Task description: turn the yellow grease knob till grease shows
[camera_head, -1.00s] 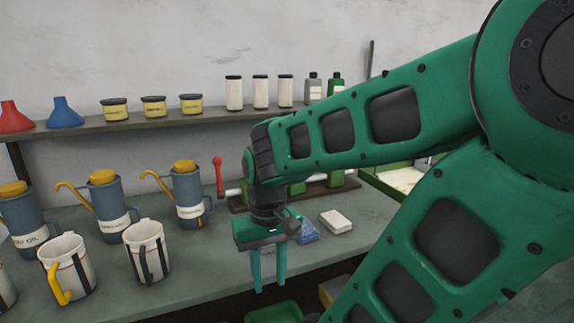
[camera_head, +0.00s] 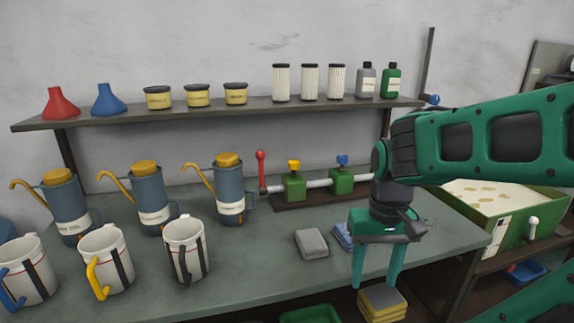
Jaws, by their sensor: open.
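The yellow grease knob (camera_head: 294,166) sits on top of a green block on a pipe manifold (camera_head: 318,183) at the back of the bench. A blue knob (camera_head: 342,160) tops the second green block to its right, and a red-knobbed lever (camera_head: 261,168) stands at the left end. No grease is visible around the yellow knob at this size. My gripper (camera_head: 377,281) points down with its two green fingers apart and empty. It is in front of and to the right of the manifold, near the bench's front edge, clear of the yellow knob.
Oil cans (camera_head: 150,198) and mugs (camera_head: 107,259) crowd the bench's left. A grey block (camera_head: 311,243) and a blue cloth-like item (camera_head: 343,236) lie before the manifold. A shelf (camera_head: 215,110) with jars and bottles hangs above. A green tray (camera_head: 490,204) stands right.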

